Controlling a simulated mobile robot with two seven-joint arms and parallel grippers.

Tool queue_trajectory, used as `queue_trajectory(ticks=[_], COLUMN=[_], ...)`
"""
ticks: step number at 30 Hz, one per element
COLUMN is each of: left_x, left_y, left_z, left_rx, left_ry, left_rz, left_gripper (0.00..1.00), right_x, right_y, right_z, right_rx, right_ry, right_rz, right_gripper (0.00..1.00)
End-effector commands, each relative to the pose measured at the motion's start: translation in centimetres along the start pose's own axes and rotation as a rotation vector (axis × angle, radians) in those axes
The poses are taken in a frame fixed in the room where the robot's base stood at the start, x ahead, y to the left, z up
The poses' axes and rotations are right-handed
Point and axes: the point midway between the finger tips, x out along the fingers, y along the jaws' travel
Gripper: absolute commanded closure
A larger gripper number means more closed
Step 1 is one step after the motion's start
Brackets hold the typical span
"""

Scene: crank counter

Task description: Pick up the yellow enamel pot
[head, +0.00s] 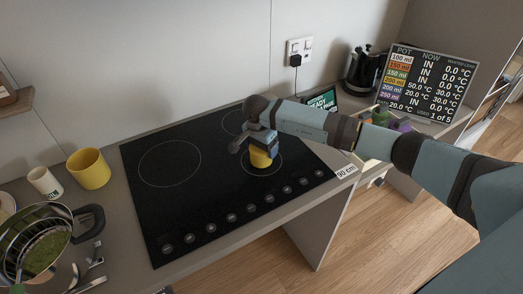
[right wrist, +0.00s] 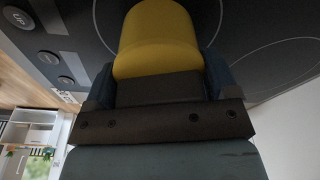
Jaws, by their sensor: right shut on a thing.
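A small yellow pot (head: 261,158) is on the right side of the black hob, at the right front ring. My right gripper (head: 262,146) comes down over it from above and is shut on it. In the right wrist view the yellow pot (right wrist: 158,40) fills the space between the fingers (right wrist: 158,88); its lower end is hard to make out, so I cannot tell if it touches the hob. A larger yellow mug-like pot (head: 88,168) stands on the counter left of the hob. My left gripper is not in view.
The black hob (head: 190,205) has knobs along its front edge. A white cup (head: 45,182), a steel pan (head: 35,245) and cutlery (head: 88,280) lie at the left. Small coloured pots (head: 402,124), a display board (head: 430,82) and a black kettle (head: 362,72) stand at the right.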

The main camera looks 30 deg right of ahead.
Motion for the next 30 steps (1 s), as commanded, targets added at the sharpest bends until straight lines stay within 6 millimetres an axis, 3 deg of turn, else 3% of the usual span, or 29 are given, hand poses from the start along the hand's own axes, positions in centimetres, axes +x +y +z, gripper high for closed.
queue_trajectory(ticks=[8,14,21,30], left_x=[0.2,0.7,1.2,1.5], left_y=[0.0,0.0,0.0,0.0], left_z=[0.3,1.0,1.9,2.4], left_rx=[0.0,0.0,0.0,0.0], left_ry=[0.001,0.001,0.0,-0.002], left_rz=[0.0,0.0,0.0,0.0], left_gripper=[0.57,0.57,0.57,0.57], right_x=[-2.4,-7.0,-13.9,-19.0], right_y=[-0.1,-0.1,-0.1,0.0], right_z=[-0.4,-1.2,-2.2,-2.9], right_rx=[-0.001,0.0,0.0,0.0], right_ry=[0.002,0.004,0.003,0.001], right_rz=[-0.005,-0.007,-0.007,-0.003], right_gripper=[0.59,0.59,0.59,0.59])
